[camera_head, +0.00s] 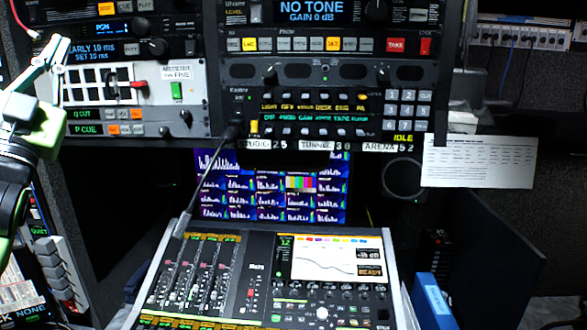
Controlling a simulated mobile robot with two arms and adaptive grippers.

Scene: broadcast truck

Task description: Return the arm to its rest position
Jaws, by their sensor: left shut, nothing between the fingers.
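My left arm comes in at the left edge, with dark, white and green links. Its left gripper (57,52) is shut and empty. It points up and to the right in front of the left rack panel (190,75), at the white-framed grid of openings. I cannot tell whether it touches the panel. My right gripper is not in view.
A mixing console (262,262) with faders and a lit screen stands at the centre front, with a thin gooseneck (208,180) rising from it. Behind it are a monitor (260,205) and a rack (330,75) of buttons. A paper note (478,160) hangs at right. A blue box (432,300) stands at lower right.

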